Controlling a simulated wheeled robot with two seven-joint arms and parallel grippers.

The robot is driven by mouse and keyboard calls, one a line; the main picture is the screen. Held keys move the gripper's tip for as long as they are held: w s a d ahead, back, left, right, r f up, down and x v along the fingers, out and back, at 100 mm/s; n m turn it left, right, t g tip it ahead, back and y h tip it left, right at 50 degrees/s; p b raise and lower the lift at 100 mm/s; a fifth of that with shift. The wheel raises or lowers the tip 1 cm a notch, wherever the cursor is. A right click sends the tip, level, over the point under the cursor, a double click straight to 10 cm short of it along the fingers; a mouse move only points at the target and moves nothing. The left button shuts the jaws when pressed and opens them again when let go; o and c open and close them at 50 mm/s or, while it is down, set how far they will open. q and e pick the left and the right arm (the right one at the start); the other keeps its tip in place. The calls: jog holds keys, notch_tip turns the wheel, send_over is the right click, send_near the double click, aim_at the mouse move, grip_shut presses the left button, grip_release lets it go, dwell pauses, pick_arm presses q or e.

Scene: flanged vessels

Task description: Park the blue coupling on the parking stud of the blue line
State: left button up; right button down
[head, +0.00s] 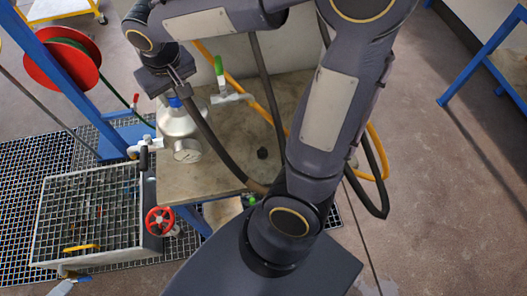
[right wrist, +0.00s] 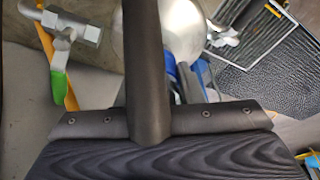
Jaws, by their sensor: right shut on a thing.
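The blue coupling (head: 174,102) shows as a small blue patch just below my right gripper (head: 174,88), at the top of a silver vessel (head: 178,122). My right gripper is shut on it. Blue also shows beside the dark hose in the right wrist view (right wrist: 184,78), largely hidden. I cannot tell whether the coupling touches the vessel. A dark hose (head: 208,136) runs from near the gripper down across the table. I cannot make out for certain which thing is the parking stud. My left gripper is not seen.
A green-handled valve (head: 220,75) stands behind right, with a yellow hose. A red handwheel (head: 160,221) and a grated basin (head: 88,215) lie front left.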

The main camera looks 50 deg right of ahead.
jog(key=shift+r, duration=0.15)
jog(key=shift+w+p+v, duration=0.2)
jog(key=shift+p+v, duration=0.5)
jog(key=shift+v, duration=0.1)
jog(key=shift+w+p+v, duration=0.15)
jog(key=shift+p+v, duration=0.55)
jog(key=shift+v, duration=0.1)
jog(key=shift+w+p+v, duration=0.2)
jog(key=shift+p+v, duration=0.5)
jog(key=shift+v, duration=0.1)
jog(key=shift+d+r, duration=0.1)
